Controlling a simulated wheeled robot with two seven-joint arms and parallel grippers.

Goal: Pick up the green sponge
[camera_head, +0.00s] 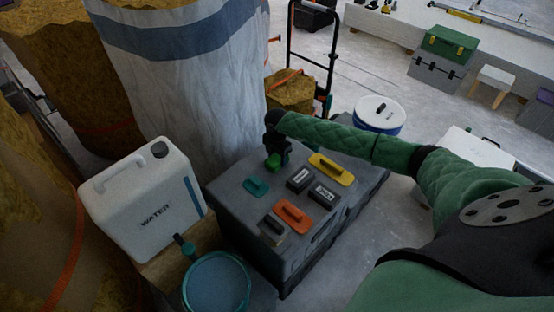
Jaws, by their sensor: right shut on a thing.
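The green sponge (273,161) is at the far end of the grey crate top, under my right gripper (276,151). My right arm reaches in from the right, and its dark gripper points down, shut on the sponge. The gripper partly hides the sponge. I cannot tell whether the sponge still touches the crate. My left gripper is not in view.
The grey crate (232,191) carries a teal float (257,187), a yellow float (331,168), an orange float (292,216) and several dark blocks. A white water canister (146,199) and a teal bucket (216,284) stand to the left. A large wrapped roll (190,90) rises behind.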

